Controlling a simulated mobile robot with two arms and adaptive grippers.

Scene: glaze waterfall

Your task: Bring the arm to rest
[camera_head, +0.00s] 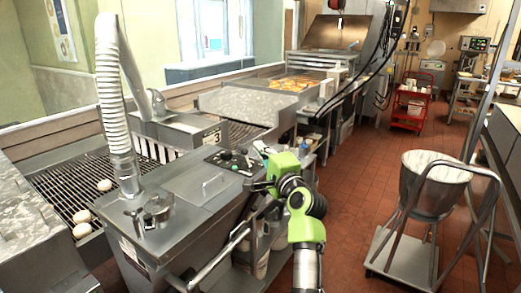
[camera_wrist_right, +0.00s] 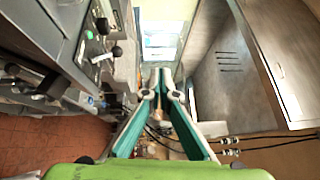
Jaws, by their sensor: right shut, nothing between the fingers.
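My right arm, green and black, comes up from the bottom of the head view, right of centre. I cannot tell whether the arm touches the machine. My left gripper is in neither view.
The steel glazing machine (camera_head: 175,205) has a ribbed white hose (camera_head: 112,95) rising from it. Several glazed rounds (camera_head: 82,216) lie on the wire rack at left. A steel bowl on a wheeled stand (camera_head: 432,175) is at right. Red tile floor (camera_head: 345,190) is free between. A red cart (camera_head: 410,108) stands farther back.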

